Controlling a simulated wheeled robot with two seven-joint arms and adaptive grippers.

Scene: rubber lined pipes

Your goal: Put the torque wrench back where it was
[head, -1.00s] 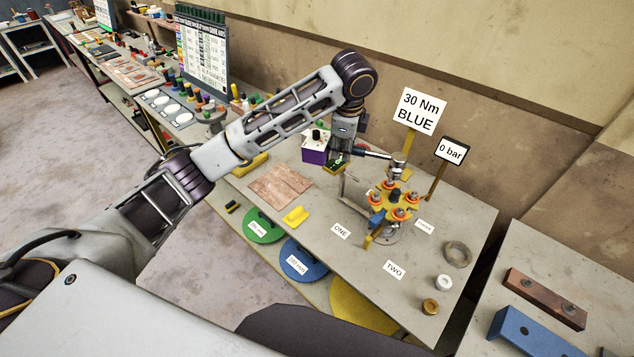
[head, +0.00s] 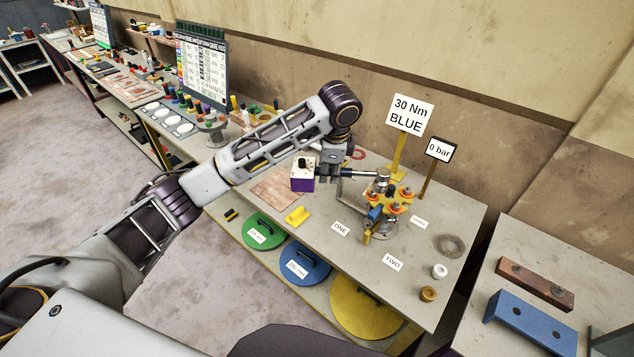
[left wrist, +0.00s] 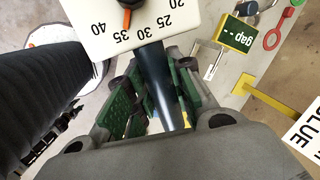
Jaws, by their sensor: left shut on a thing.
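My left gripper (head: 330,170) is shut on the dark handle of the torque wrench (head: 356,174). The wrench lies roughly level. Its silver head (head: 382,177) is at the back left of the yellow flange with orange-ringed fittings (head: 396,195); I cannot tell if they touch. In the left wrist view, the handle (left wrist: 158,85) lies between the green finger pads of the gripper (left wrist: 150,105). A white box with a dial (left wrist: 130,28) marked 20 to 40 seems joined to the handle's end; its purple base shows in the head view (head: 302,185). My right gripper is out of view.
A "30 Nm BLUE" sign (head: 408,114) and a "0 bar" sign (head: 439,150) stand behind the flange. A yellow block (head: 297,215) and a brown mat (head: 268,190) lie on the bench. A green gap box (left wrist: 237,33) and red ring (left wrist: 274,38) lie close by.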

